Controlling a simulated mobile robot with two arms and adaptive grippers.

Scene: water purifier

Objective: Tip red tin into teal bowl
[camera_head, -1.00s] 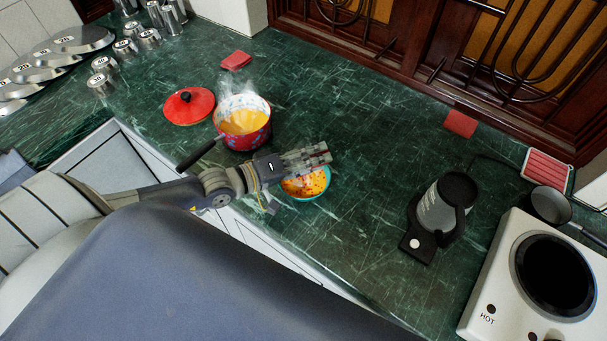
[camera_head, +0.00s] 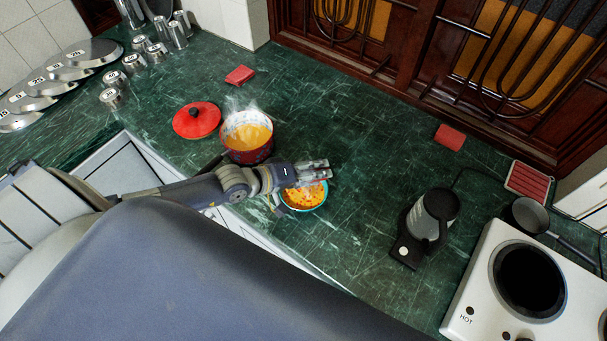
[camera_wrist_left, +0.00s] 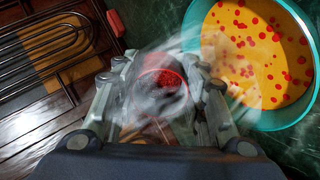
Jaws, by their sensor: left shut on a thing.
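My left gripper (camera_head: 312,172) is over the far side of the teal bowl (camera_head: 323,202) in the head view. In the left wrist view, the gripper (camera_wrist_left: 165,90) is shut on the red tin (camera_wrist_left: 164,76), whose round red mouth shows between the fingers with small red bits inside. Pale, blurred haze covers part of the tin, and its tilt is hard to tell. In the head view I cannot make the tin out. The teal bowl (camera_wrist_left: 300,112) holds yellow-orange liquid with several red spots, to the right of the tin in the wrist view. My right gripper is not in view.
A steaming red pot (camera_head: 246,152) of orange liquid stands just behind my left arm, with a red lid (camera_head: 197,120) beside it. A dark kettle (camera_head: 430,218) and white hot plate (camera_head: 500,270) are at the right. The green counter between bowl and kettle is clear.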

